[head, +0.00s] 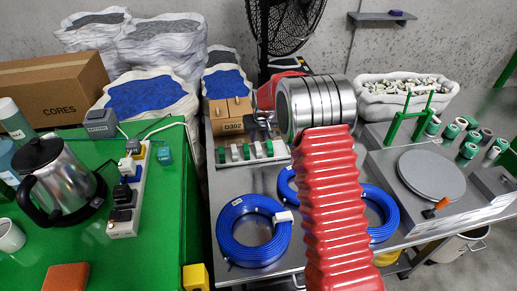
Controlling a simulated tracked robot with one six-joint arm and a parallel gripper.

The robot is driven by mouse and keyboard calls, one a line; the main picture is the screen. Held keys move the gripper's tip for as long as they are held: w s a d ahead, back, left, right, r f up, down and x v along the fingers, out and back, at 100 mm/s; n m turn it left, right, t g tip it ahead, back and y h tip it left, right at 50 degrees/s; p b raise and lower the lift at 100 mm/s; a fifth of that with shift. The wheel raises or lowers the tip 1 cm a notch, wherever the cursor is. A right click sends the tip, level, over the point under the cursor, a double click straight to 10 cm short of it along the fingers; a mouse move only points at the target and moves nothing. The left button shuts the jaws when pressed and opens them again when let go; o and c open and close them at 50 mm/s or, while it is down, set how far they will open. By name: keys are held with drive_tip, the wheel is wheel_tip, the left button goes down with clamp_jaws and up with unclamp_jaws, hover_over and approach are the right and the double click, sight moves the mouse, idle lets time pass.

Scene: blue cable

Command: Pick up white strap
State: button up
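A coil of blue cable (237,256) lies flat on the grey metal table. A small white piece (284,216), which looks like the strap, sits on the upper right of this coil. More blue cable (380,212) shows on both sides of my red ribbed arm, which hides its middle. My arm reaches up the picture across the table to a silver joint. Dark parts left of that joint, which may be my gripper (260,124), are small and partly hidden. Its fingers cannot be made out, and it is well beyond the white piece.
A rack of green and white pieces (245,151) and a cardboard box (229,112) stand behind the left coil. A round grey plate (431,175) and several green-and-white rolls are at right. A green table (90,258) with a kettle (54,178) and power strip (127,200) is at left.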

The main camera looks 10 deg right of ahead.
sight(258, 145)
drive_tip(key=shift+x, duration=2.05)
drive_tip(key=shift+x, duration=2.65)
drive_tip(key=shift+w+d, duration=0.1)
drive_tip(key=shift+d, duration=0.1)
drive_tip(key=shift+r, duration=0.1)
clamp_jaws()
